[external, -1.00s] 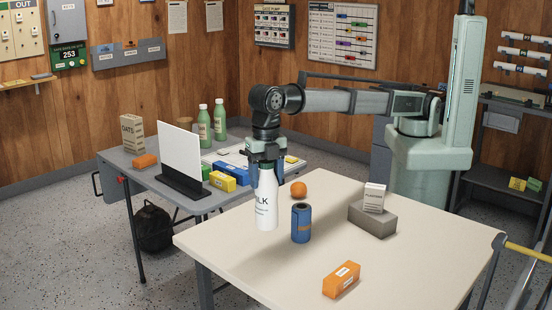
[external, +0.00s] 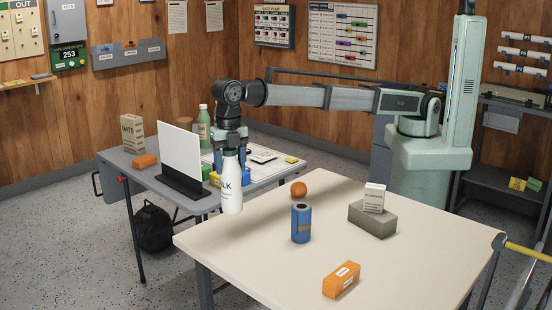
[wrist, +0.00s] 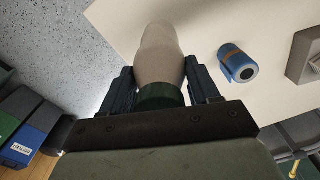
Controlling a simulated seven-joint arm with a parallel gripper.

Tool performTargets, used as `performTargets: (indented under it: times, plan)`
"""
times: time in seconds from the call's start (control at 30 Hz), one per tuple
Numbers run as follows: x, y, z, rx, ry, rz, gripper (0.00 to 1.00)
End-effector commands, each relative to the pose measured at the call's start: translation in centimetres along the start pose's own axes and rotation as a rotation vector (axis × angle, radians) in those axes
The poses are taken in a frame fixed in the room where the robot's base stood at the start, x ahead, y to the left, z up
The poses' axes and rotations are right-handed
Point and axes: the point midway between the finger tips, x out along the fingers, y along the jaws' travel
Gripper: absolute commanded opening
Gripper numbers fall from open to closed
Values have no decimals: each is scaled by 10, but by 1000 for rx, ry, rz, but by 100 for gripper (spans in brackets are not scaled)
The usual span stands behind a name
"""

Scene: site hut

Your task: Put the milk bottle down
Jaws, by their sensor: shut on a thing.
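The white milk bottle (external: 232,188) hangs upright in my gripper (external: 231,158), which is shut on it near its dark green cap.
The grey desk (external: 150,170) behind holds a white panel (external: 181,155) and a green bottle (external: 204,122).

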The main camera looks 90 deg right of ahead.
Motion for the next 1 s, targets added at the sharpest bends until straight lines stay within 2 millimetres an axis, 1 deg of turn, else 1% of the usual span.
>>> performTargets:
  times: [0.1, 0.2, 0.47, 0.63, 0.73, 1.0]
  plan:
    - [21, -1, 0, 0, 0, -2, 0]
    - [36, -1, 0, 1, 0, -1, 0]
    - [56, 0, 0, 1, 0, -1, 0]
    - [77, 0, 0, 1, 0, -1, 0]
    - [83, 0, 0, 1, 0, 0, 0]
    - [83, 0, 0, 1, 0, 1, 0]
